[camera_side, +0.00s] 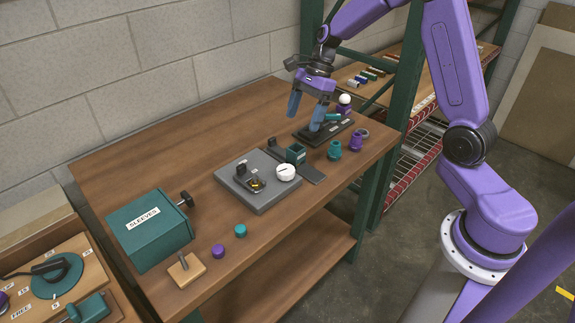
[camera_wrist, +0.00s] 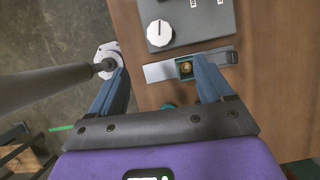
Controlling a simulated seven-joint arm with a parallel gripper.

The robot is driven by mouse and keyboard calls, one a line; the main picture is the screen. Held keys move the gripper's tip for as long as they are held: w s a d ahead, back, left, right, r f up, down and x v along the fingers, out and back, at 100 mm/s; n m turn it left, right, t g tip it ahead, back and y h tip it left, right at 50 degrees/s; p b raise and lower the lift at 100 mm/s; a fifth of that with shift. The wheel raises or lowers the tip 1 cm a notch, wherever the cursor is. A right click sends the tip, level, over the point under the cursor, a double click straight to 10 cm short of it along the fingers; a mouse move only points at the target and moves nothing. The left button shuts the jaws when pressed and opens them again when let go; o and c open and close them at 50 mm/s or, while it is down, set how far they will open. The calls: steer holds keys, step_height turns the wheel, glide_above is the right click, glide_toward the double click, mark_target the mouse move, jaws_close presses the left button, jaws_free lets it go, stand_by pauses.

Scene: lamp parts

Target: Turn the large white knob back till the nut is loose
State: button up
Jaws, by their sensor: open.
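The large white knob (camera_side: 286,172) sits on the right corner of a grey block (camera_side: 262,202), with a dark pointer line across its face. It also shows in the wrist view (camera_wrist: 159,33), near the top, beyond my fingertips. A small brass-coloured piece (camera_side: 257,185) sits in a round seat on the same block beside a dark upright; I cannot tell whether it is the nut. My gripper (camera_side: 305,108) is open and empty, above the table and behind the knob in the side view. In the wrist view my open fingers (camera_wrist: 161,66) point towards the block, apart from the knob.
A dark stand (camera_side: 325,131) lies below my gripper. Teal and purple parts (camera_side: 335,149) stand to the right. A teal SLEEVES box (camera_side: 150,228) is at left. The table's back left is clear.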

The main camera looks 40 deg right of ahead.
mark_target(286, 169)
steer(key=x, duration=1.5)
steer(key=shift+s+f, duration=0.1)
steer(key=c, duration=1)
